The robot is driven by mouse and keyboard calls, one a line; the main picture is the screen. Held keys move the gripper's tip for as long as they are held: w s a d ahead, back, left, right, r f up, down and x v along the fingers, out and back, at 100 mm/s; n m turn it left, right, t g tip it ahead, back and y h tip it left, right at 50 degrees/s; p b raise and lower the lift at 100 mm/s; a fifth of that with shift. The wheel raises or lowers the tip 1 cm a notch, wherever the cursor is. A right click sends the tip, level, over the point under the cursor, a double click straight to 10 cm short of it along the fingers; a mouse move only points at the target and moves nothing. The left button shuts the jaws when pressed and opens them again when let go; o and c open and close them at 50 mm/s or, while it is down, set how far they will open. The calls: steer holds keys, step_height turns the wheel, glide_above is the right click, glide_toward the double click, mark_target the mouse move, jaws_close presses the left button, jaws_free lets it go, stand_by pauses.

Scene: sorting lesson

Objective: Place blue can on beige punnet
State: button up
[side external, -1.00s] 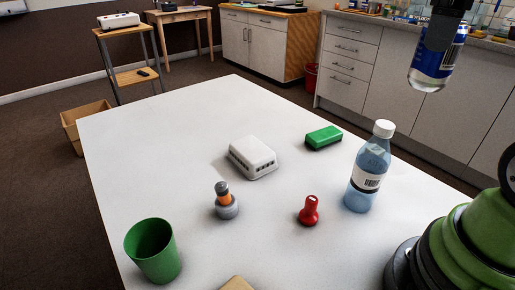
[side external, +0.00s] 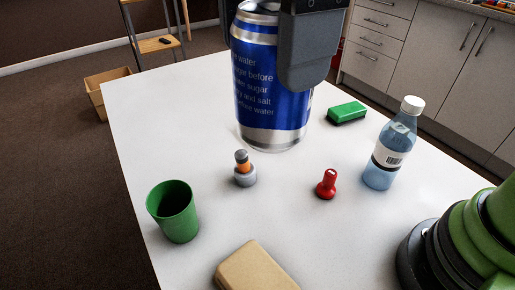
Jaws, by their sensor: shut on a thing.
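A blue and silver can (side external: 262,85) with printed text hangs upright in the air above the table, large in the upper middle of the view. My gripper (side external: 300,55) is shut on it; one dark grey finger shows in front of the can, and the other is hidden. A beige block-like object (side external: 256,270), perhaps the beige punnet, lies at the bottom edge of the view and is partly cut off. The can is apart from it, higher and farther up in the picture.
On the white table (side external: 130,130) stand a green cup (side external: 172,212), a grey and orange piece (side external: 243,170), a red peg-like piece (side external: 326,185), a clear bottle with white cap (side external: 385,155) and a green block (side external: 347,113). Bare table lies between them.

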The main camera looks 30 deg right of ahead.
steer(key=s+a+n, duration=0.2)
steer(key=s+a, duration=0.3)
steer(key=shift+w+d+f, duration=0.1)
steer(key=shift+d+f, duration=0.05)
steer(key=shift+f, duration=5.15)
steer(key=shift+w+d+f, duration=0.1)
steer(key=shift+f, duration=5.15)
steer(key=shift+f, duration=0.15)
steer(key=o, duration=0.9)
